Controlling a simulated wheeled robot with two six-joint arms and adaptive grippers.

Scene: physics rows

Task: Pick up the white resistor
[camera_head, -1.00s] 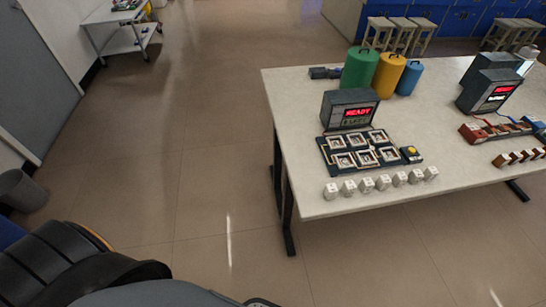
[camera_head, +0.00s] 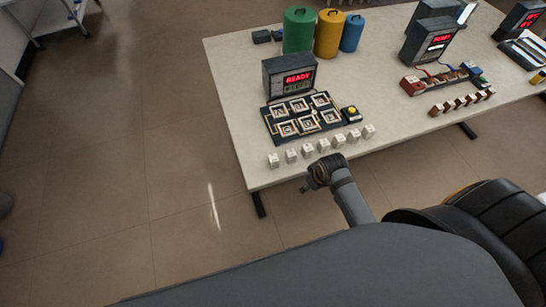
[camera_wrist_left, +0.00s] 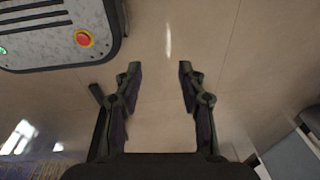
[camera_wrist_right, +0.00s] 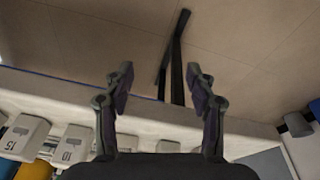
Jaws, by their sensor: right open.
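A row of several small white blocks (camera_head: 307,151) stands along the front edge of the table, before a dark board; I cannot tell which, if any, is the white resistor. They also show in the right wrist view, where a white block (camera_wrist_right: 70,145) carries a printed number. My right gripper (camera_head: 312,182) is at the table's front edge, just in front of the row. In the right wrist view the right gripper (camera_wrist_right: 157,78) is open and empty. My left gripper (camera_wrist_left: 160,72) is open and empty above the floor, outside the head view.
The dark board (camera_head: 303,117) holds several square frames below a READY display (camera_head: 290,78). Green (camera_head: 299,30), yellow (camera_head: 329,33) and blue (camera_head: 351,33) canisters stand behind. Another display station (camera_head: 431,42) with several brown-and-white blocks (camera_head: 462,102) is to the right.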

